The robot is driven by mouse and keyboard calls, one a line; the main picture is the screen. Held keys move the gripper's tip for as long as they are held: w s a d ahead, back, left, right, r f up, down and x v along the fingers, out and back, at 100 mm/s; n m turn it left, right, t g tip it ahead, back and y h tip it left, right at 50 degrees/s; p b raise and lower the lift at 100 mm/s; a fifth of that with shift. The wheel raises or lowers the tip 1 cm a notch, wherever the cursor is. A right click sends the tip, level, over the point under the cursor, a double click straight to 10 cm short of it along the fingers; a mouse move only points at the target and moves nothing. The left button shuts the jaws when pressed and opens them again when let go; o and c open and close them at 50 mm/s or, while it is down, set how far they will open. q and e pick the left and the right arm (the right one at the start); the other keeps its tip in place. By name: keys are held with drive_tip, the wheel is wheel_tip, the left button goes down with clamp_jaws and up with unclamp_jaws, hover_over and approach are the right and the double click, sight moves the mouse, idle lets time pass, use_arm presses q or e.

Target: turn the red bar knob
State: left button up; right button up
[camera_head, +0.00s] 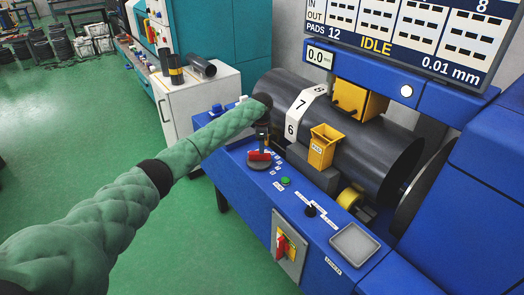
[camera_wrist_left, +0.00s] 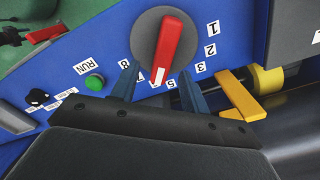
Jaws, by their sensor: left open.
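The red bar knob (camera_wrist_left: 172,44) sits on a round grey dial (camera_wrist_left: 144,40) on the blue machine panel. Its white-marked end faces my gripper in the left wrist view, and numbers ring the dial. The knob also shows in the head view (camera_head: 260,156), just below my left gripper (camera_head: 262,138). In the left wrist view, my left gripper (camera_wrist_left: 158,72) is open, with one blue-grey finger on each side of the knob's white end, near the dial's lower rim. I see no contact with the bar. My right gripper is in neither view.
A green button (camera_wrist_left: 94,82) and a black knob (camera_wrist_left: 39,98) are beside the dial. A second red handle (camera_head: 282,247) is on a grey plate lower down.

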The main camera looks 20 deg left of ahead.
sight(259, 157)
use_arm(q)
drive_tip(key=f, duration=0.3)
drive_tip(key=f+p, duration=0.1)
drive_tip(key=shift+w+a+f, duration=0.1)
drive_tip(key=shift+w+f, duration=0.05)
drive_tip(key=shift+w, duration=0.2)
drive_tip(key=shift+s+f, duration=0.2)
drive_tip(key=shift+f, duration=0.25)
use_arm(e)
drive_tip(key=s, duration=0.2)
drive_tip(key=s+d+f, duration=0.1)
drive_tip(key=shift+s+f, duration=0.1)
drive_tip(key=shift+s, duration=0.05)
use_arm(q)
drive_tip(key=shift+w+f, duration=0.1)
drive_tip(key=shift+f, duration=0.05)
